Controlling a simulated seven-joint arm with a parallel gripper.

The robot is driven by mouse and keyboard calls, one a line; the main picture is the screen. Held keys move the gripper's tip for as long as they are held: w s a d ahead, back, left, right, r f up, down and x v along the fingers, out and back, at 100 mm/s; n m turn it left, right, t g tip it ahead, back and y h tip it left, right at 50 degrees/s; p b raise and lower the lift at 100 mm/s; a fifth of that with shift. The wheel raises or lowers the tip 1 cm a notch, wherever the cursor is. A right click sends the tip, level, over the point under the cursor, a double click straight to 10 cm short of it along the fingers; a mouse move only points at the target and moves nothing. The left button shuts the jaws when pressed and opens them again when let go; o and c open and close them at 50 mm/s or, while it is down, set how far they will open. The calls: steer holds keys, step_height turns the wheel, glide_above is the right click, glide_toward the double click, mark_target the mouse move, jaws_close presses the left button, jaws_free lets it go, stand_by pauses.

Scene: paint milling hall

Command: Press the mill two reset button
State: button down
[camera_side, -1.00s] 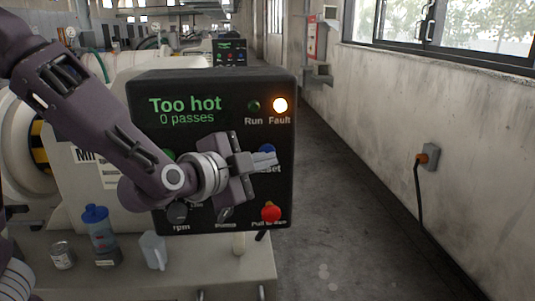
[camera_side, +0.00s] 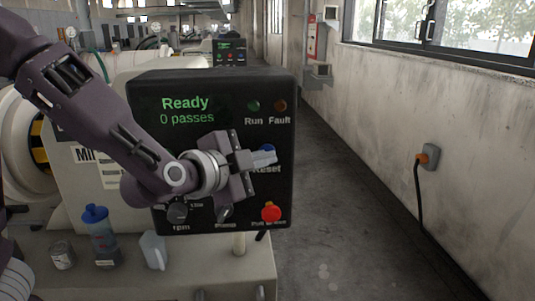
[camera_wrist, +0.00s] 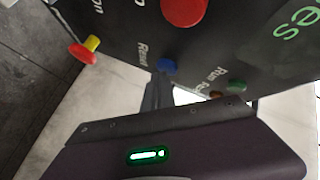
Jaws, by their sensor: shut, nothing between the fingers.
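The black control panel (camera_side: 140,95) stands on the mill, and its screen reads "Ready, 0 passes" in green. The blue reset button (camera_side: 267,147), with "Reset" below it, is at the panel's right side. The button also shows in the wrist view (camera_wrist: 168,66), just beyond my fingertips. My gripper (camera_side: 268,159) is shut and empty, its fingertips at the button; I cannot tell whether they touch it. The Run lamp (camera_side: 253,106) and the Fault lamp (camera_side: 280,106) are both unlit. The mill's label (camera_side: 85,155) is partly hidden by my arm.
A red pull knob (camera_side: 271,211) sits below the reset button; a larger red button (camera_wrist: 184,10) shows in the wrist view. A dark dial (camera_side: 177,212) is lower left. A blue-capped bottle (camera_side: 102,232), a can (camera_side: 62,256) and a jug (camera_side: 153,250) stand on the ledge below.

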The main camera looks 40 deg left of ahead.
stand_by(0.4)
steer(key=shift+s+d, duration=0.55)
steer(key=shift+s, duration=0.05)
steer(key=s+d, duration=0.3)
steer(key=shift+s+d, duration=0.3)
stand_by(0.6)
